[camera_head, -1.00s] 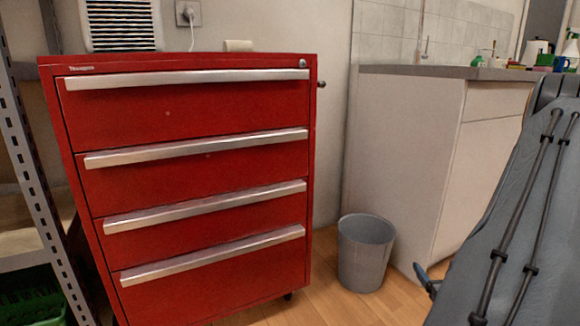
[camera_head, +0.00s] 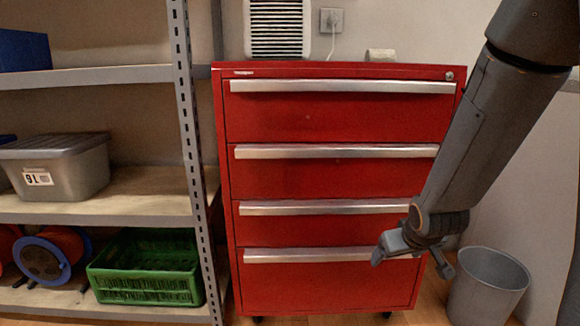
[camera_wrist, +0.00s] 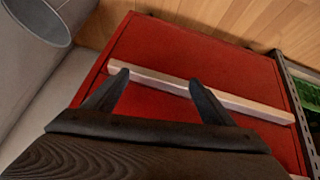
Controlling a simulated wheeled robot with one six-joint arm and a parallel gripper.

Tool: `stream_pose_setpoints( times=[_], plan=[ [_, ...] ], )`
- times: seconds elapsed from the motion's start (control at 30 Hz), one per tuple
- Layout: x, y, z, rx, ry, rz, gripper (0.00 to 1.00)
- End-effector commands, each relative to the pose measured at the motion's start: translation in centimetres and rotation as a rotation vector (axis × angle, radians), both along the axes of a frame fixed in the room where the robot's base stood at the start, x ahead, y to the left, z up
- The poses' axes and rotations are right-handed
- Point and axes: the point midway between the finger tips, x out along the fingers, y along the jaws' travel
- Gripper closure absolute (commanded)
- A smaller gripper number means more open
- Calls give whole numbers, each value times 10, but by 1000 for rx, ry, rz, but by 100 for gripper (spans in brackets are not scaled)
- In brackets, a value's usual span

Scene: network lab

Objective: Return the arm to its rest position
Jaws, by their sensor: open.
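My arm comes in from the upper right in the head view. My gripper (camera_head: 416,248) hangs in front of the lower right part of the red drawer cabinet (camera_head: 300,120). In the wrist view my gripper (camera_wrist: 158,82) has its two dark fingers spread apart with nothing between them. The red cabinet front and a pale drawer handle (camera_wrist: 240,103) show beyond the fingertips. I cannot tell how far the fingertips are from the cabinet. All the drawers look shut.
A grey bin (camera_head: 487,285) stands on the floor right of the cabinet. A metal shelf (camera_head: 110,208) on the left holds a grey lidded box (camera_head: 55,165) and a green crate (camera_head: 150,268). A white vented unit (camera_head: 277,28) is above the cabinet, by a socket (camera_head: 331,20).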

Motion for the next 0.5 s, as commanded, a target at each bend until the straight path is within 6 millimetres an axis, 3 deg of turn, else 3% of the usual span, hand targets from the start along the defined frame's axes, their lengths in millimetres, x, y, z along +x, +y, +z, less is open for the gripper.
stream_pose_setpoints(
  times=[0.03, 0.2, 0.4, 0.5],
  plan=[
    [-6, 30, 11, 6, 23, 35, 23],
    [-45, 114, 35, 33, 134, 126, 23],
    [-117, 202, 62, 63, 276, 244, 23],
    [-156, 233, 74, 74, 344, 301, 23]
  ],
)
